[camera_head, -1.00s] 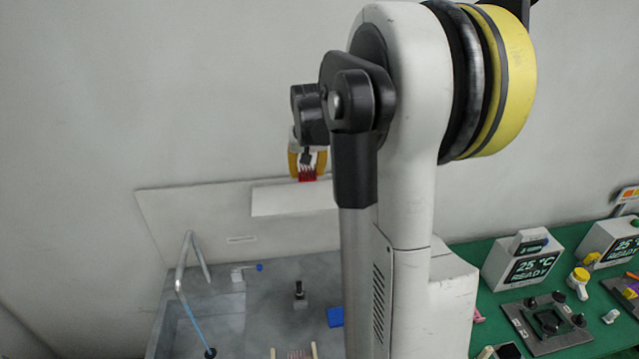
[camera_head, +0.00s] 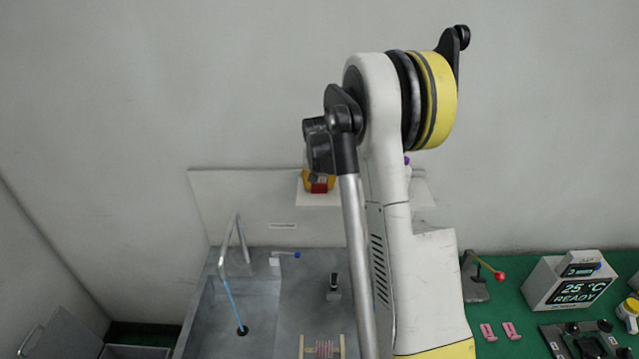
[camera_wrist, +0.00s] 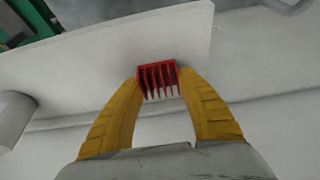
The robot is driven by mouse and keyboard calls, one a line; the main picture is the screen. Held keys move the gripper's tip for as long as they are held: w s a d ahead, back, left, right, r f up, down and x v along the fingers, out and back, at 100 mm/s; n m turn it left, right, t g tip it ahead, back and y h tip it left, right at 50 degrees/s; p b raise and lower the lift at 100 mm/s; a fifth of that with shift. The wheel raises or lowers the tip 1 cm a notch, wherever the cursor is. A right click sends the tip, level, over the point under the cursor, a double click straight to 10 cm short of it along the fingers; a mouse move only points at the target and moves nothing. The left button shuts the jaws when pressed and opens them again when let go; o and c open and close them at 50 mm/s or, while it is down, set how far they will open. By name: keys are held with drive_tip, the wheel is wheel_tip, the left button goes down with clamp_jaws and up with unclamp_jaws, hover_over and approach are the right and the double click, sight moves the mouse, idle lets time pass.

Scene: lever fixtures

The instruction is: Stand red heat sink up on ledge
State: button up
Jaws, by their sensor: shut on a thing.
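The red heat sink (camera_head: 319,187) is a small finned block, held between the yellow fingers of my gripper (camera_head: 318,181). In the wrist view the heat sink (camera_wrist: 158,79) sits at the fingertips of my gripper (camera_wrist: 159,82), its fins pointing toward the camera. The gripper is shut on it. The white ledge (camera_head: 345,199) projects from the wall panel; the heat sink shows over its left part in the head view. In the wrist view the ledge (camera_wrist: 85,62) lies behind the heat sink. I cannot tell whether they touch.
My arm covers the ledge's middle in the head view. A small purple thing (camera_head: 407,160) shows above its right part. Below are a grey sink (camera_head: 215,315) with a bent tap (camera_head: 235,240) and a green bench (camera_head: 505,310) with instruments.

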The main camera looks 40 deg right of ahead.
drive_tip(key=shift+s, duration=0.1)
drive_tip(key=o, duration=1.1)
drive_tip(key=shift+f, duration=0.15)
drive_tip(key=v, duration=1.2)
drive_tip(key=s+a+r+n+t, duration=0.1)
drive_tip(key=s+a+r+n, duration=0.15)
drive_tip(key=s+a, duration=0.4)
drive_tip(key=s+a+r+n+t, duration=0.1)
drive_tip(key=s+a+r, duration=0.25)
drive_tip(key=a, duration=0.55)
drive_tip(key=s+a+f+n+y, duration=0.1)
drive_tip(key=s+a, duration=0.3)
drive_tip(key=s, duration=0.1)
drive_tip(key=s+a+f+n+t, duration=0.1)
drive_tip(key=s+a, duration=0.3)
drive_tip(key=s, duration=0.1)
drive_tip(key=s+a+f+n+y, duration=0.1)
drive_tip(key=s+a+n, duration=0.1)
drive_tip(key=s+a, duration=0.2)
drive_tip(key=shift+s+a+f+t+y, duration=0.15)
drive_tip(key=shift+s+a+t+y, duration=0.15)
drive_tip(key=shift+s, duration=0.2)
